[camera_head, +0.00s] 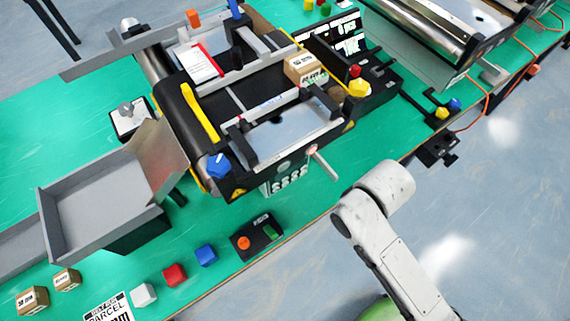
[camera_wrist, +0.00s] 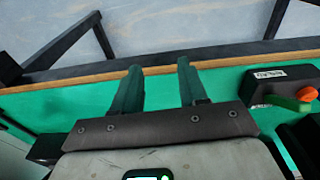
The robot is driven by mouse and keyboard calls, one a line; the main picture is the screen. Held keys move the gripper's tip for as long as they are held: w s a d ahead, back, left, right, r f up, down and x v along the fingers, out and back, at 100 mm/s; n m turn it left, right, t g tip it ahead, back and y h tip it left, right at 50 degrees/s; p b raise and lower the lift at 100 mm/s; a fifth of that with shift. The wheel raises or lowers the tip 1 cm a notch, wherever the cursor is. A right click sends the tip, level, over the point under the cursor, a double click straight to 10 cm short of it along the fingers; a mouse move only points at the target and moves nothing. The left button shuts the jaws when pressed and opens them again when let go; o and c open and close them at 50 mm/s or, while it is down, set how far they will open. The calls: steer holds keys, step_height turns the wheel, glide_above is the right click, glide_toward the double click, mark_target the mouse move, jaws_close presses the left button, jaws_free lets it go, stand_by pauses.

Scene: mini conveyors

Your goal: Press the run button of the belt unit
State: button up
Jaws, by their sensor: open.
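The belt unit's small black control box (camera_head: 252,245) lies on the green table near its front edge in the head view. It has a round orange button (camera_head: 243,242) on its left and a green button (camera_head: 271,232) on its right. The gripper cannot be made out in the head view.
The belt unit (camera_head: 217,135) stands behind the control box, carrying a cardboard parcel (camera_head: 305,69). A grey tray (camera_head: 98,195) is at left.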

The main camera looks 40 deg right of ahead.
jaws_close()
stand_by(0.3)
stand_by(1.4)
